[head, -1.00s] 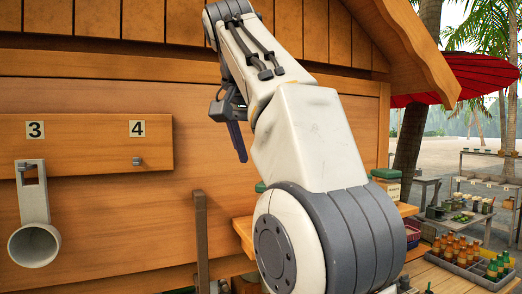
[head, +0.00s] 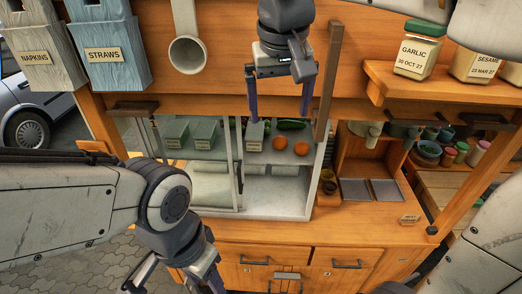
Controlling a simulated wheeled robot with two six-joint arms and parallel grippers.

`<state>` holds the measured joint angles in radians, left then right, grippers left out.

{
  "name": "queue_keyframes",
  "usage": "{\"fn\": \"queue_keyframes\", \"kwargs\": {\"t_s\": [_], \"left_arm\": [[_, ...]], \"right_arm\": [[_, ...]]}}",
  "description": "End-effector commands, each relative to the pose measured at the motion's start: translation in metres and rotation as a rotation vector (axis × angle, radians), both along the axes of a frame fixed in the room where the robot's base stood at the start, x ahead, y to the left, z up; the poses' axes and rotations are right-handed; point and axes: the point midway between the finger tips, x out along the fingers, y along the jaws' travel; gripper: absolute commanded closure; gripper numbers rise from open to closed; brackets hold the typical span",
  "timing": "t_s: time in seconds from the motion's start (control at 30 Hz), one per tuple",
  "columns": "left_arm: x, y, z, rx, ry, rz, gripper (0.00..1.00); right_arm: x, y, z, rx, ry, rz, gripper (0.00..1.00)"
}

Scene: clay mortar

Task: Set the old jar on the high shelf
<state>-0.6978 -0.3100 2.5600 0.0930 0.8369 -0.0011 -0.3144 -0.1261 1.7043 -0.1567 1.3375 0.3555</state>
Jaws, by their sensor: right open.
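Two square glass jars with green lids stand on a wooden shelf (head: 400,88) at the upper right. The garlic jar (head: 418,50) is labelled GARLIC with a date under it. The sesame jar (head: 474,64) is labelled SESAME, also dated; its top is partly hidden by my arm. My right gripper (head: 279,115) is open and empty, pointing down in front of the glass case, left of both jars. My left gripper (head: 185,277) is at the bottom left, cut off by the frame edge, and its fingers are unclear.
A glass display case (head: 260,212) with vegetables stands on the counter. A vertical wooden post (head: 327,85) is just right of my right gripper. Napkins (head: 38,50) and straws (head: 105,50) boxes and a grey tube (head: 187,52) hang at left. Cups and small jars (head: 448,155) stand at right.

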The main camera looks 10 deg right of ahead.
Motion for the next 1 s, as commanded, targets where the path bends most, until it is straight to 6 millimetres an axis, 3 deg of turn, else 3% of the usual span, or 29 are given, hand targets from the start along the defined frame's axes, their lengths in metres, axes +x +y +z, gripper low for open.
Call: {"fn": "queue_keyframes", "kwargs": {"t_s": [0.03,0.1,0.2,0.3,0.4,0.6,0.87,1.0], "left_arm": [[0.0,0.0,0.0,0.0,0.0,0.0,0.5],[0.0,0.0,0.0,0.0,0.0,0.0,0.5],[0.0,0.0,0.0,0.0,0.0,0.0,0.5],[0.0,0.0,0.0,0.0,0.0,0.0,0.5],[0.0,0.0,0.0,0.0,0.0,0.0,0.5],[0.0,0.0,0.0,0.0,0.0,0.0,0.5],[0.0,0.0,-0.001,0.0,0.0,0.0,0.5],[0.0,0.0,-0.011,0.0,0.0,0.0,0.5]], "right_arm": [[-0.021,0.021,-0.03,0.01,0.042,0.108,0.0],[-0.049,0.043,-0.068,0.026,0.089,0.242,0.0],[-0.095,0.063,-0.118,0.046,0.149,0.409,0.0],[-0.137,0.07,-0.157,0.061,0.197,0.532,0.0],[-0.168,0.07,-0.184,0.069,0.227,0.614,0.0],[-0.191,0.066,-0.203,0.073,0.249,0.672,0.0],[-0.191,0.066,-0.204,0.072,0.25,0.67,0.0],[-0.191,0.066,-0.215,0.073,0.25,0.669,0.0]]}}
